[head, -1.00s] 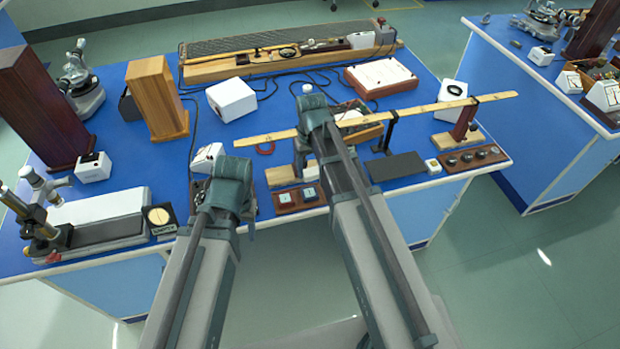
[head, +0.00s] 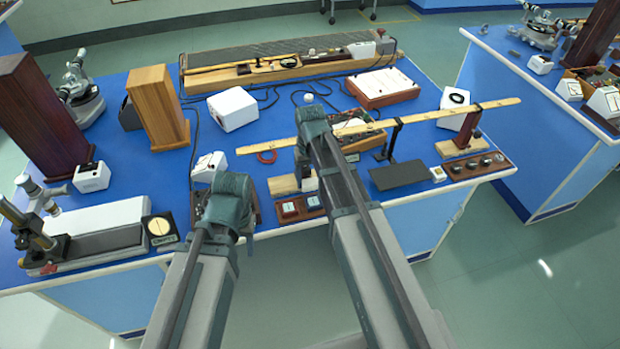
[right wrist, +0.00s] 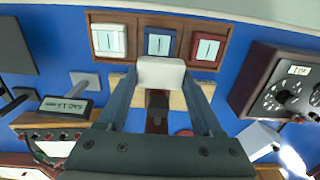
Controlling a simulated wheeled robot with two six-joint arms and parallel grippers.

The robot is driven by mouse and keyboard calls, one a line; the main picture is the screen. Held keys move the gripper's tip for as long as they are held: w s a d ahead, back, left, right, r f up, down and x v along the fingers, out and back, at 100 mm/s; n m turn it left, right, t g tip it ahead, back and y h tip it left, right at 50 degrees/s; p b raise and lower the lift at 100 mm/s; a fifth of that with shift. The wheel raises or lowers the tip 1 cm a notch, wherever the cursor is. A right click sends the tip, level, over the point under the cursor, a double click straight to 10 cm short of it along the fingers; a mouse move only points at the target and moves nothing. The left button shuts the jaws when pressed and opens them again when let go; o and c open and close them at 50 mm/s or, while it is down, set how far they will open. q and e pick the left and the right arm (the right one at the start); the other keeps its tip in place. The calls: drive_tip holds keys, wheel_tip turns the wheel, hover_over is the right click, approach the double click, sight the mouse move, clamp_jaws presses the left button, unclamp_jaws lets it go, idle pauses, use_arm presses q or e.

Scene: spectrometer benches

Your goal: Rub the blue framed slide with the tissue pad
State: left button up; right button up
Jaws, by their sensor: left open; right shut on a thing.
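The tissue pad (right wrist: 161,71) is a white block between the fingertips of my right gripper (right wrist: 160,82), which is shut on it. In the head view my right arm hides part of the tray. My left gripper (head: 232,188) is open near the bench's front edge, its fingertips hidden.
A long wooden ruler (head: 425,116) on stands crosses close behind the tray. A dark flat plate (head: 399,175) and a brown knobbed board (head: 478,165) lie to the right. A round-faced black box (head: 160,228) stands to the left. The blue bench is crowded.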

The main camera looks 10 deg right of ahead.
wheel_tip(320, 180, down, 4)
drive_tip(key=b, duration=0.3)
drive_tip(key=shift+f+b, duration=0.2)
drive_tip(key=shift+b, duration=0.1)
drive_tip(key=shift+s+d+r, duration=0.1)
drive_tip(key=shift+s, duration=2.05)
drive_tip(key=w, duration=0.4)
drive_tip(key=shift+w, duration=0.15)
wheel_tip(320, 180, up, 8)
drive_tip(key=p, duration=0.7)
drive_tip(key=shift+f+p, duration=0.25)
drive_tip(key=shift+p, duration=0.05)
drive_tip(key=shift+f, duration=0.15)
drive_tip(key=b, duration=0.6)
hover_over(311, 195)
wheel_tip(311, 195, down, 6)
drive_tip(key=shift+w+r, duration=0.1)
drive_tip(key=shift+f+b, duration=1)
